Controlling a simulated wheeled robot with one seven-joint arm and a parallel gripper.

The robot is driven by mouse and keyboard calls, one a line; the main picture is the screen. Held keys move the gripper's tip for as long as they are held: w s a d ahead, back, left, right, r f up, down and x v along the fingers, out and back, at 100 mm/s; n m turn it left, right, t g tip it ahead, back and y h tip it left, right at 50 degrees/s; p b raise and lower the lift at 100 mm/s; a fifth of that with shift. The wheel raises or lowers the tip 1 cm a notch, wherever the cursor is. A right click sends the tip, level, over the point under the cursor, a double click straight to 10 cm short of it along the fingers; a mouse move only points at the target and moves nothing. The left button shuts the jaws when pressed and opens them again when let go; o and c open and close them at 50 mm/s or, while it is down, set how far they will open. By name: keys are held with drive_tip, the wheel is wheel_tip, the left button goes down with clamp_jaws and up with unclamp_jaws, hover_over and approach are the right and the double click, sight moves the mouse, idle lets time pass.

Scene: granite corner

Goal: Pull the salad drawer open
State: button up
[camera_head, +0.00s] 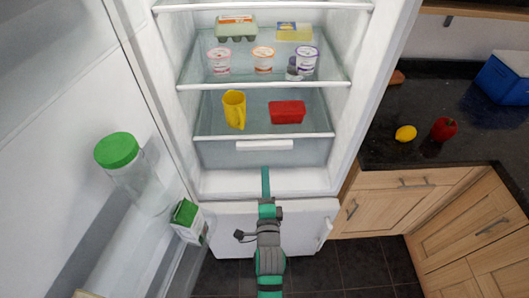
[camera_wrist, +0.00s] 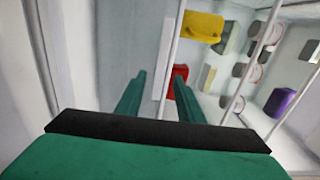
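The salad drawer (camera_head: 213,154) is a pale translucent bin at the bottom of the fridge compartment. It looks shut, under the lowest shelf. Its white bar handle (camera_head: 264,145) runs across the upper middle of its front. The handle also shows in the wrist view (camera_wrist: 168,50), ahead of the fingers. My gripper (camera_head: 265,170) is just below and in front of the handle in the head view. In the wrist view my gripper (camera_wrist: 160,76) has its two green fingers apart with nothing held. I cannot tell how far the tips are from the handle.
A dark counter (camera_head: 385,140) is at the right.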

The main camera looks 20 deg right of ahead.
sight(264, 148)
drive_tip(key=x, duration=1.1)
drive_tip(key=shift+w+d+r, duration=0.1)
drive_tip(key=shift+d, duration=0.05)
clamp_jaws()
